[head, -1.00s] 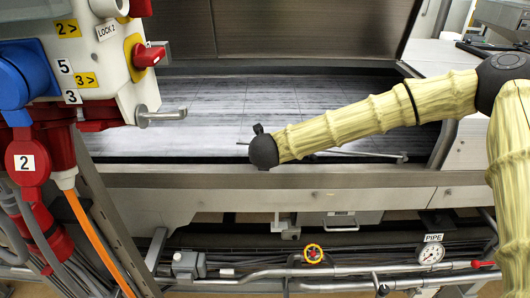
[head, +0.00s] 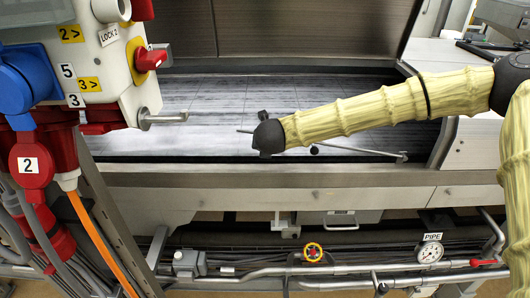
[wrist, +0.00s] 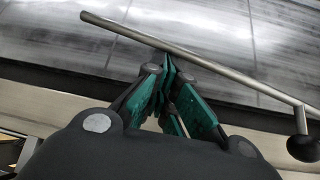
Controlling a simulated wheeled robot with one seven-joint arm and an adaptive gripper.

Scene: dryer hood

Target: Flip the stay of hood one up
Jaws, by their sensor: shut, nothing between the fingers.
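The stay is a thin metal rod (head: 360,151) with a black ball knob (head: 314,150), in front of the hood opening. In the head view its right end is at a small pivot near the right of the ledge, and its left end is free. In the wrist view the rod (wrist: 235,85) runs slanting down to the right, with the knob (wrist: 303,148) at lower right. My gripper (wrist: 168,66) has its green-padded fingers shut and empty. Their tips are right at the rod's near side, seemingly touching it.
A switch box (head: 85,55) with a metal lever (head: 163,118) stands at the left. The steel ledge (head: 250,178) runs below the opening. A raised dark panel (head: 290,30) is behind. Pipes and a gauge (head: 430,253) are below.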

